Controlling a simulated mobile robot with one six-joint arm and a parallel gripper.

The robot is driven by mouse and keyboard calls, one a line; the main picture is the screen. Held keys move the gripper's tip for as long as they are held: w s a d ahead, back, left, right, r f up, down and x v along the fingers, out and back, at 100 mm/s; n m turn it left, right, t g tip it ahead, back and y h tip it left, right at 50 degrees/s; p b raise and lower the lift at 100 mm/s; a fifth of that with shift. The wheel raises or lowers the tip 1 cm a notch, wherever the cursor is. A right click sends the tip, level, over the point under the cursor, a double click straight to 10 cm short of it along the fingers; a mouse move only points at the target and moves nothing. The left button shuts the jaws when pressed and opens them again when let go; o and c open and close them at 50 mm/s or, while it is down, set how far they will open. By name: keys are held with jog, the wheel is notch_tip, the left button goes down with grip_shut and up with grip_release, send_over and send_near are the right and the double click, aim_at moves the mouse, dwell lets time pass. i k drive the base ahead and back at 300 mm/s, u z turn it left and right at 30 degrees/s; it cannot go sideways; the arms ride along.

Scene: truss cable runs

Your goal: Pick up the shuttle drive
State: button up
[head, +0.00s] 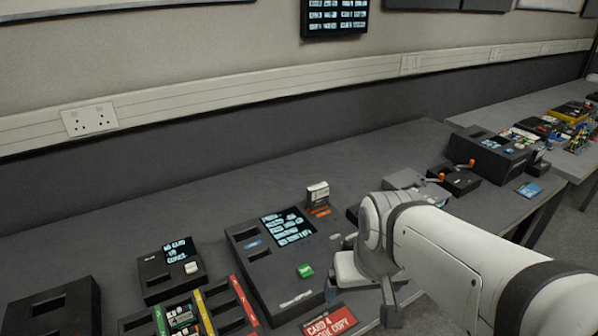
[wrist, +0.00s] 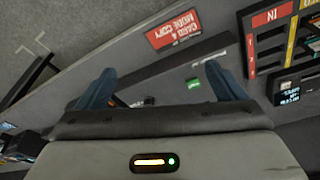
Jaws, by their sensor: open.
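No thing in view is clearly labelled as the shuttle drive, so I cannot tell for certain which it is. A small white-and-grey block (head: 318,192) with an orange base stands at the back edge of the large dark console (head: 262,283) in the head view. My gripper (wrist: 158,70) is open, with two blue fingers spread wide over the console in the wrist view. Small white and orange bits show between the fingers, partly hidden by the gripper body. I see nothing held. In the head view my arm covers the console's right side.
A red card sign (head: 329,322) lies at the console's front. A small screen unit (head: 168,270) and a rack with coloured strips (head: 203,312) stand to the left. Dark boxes with orange levers (head: 455,178) stand farther right. The back of the desk is clear.

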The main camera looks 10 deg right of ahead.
aim_at(318, 196)
jog(key=u, duration=2.6)
jog(key=k, duration=1.25)
jog(key=z, duration=1.7)
jog(key=i, duration=1)
jog(key=z, duration=0.1)
